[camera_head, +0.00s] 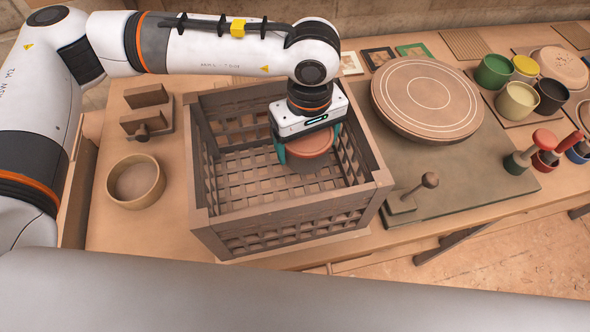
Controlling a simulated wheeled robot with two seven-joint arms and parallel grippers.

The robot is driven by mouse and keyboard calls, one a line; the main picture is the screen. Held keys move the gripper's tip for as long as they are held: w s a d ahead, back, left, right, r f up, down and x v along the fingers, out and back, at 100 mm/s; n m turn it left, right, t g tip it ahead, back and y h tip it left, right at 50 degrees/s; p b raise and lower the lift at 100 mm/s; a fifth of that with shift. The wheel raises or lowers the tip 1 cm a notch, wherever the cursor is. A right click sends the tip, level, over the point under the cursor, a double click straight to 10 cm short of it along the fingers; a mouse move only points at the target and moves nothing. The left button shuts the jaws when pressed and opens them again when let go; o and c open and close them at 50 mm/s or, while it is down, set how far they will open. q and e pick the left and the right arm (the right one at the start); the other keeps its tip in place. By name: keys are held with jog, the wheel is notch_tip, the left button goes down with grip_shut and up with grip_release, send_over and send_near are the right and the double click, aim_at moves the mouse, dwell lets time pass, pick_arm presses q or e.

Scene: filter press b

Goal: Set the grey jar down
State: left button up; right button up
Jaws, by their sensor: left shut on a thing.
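My left gripper (309,143) reaches down into the slatted wooden crate (290,225) with its teal fingers pointing downward. It is shut on the grey jar (307,163), which has a reddish-brown round top and a darker grey side below. The jar is upright inside the crate, in the right half near the back wall. I cannot tell whether its base touches the crate's slatted floor. The gripper body hides part of the jar's far side. My right gripper is not in view.
The crate's left half is empty. A round wooden bowl (136,181) and a wooden clamp-like block (146,122) stand left of it. A large round wheel (427,97) on a dark board, small coloured pots (517,100) and stampers (543,139) are to the right.

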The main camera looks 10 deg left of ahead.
pick_arm(q)
notch_tip(320, 180, down, 6)
jog(key=shift+s+r+p, duration=0.1)
jog(key=shift+r+p, duration=0.1)
jog(key=shift+p, duration=0.5)
notch_tip(320, 180, down, 4)
jog(key=shift+r+p, duration=0.2)
jog(key=shift+p, duration=0.3)
jog(key=shift+f, duration=0.3)
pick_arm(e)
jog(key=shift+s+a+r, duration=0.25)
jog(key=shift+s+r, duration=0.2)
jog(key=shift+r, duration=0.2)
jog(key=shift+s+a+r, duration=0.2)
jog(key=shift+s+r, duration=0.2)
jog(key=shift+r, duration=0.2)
pick_arm(q)
jog(key=shift+f, duration=0.1)
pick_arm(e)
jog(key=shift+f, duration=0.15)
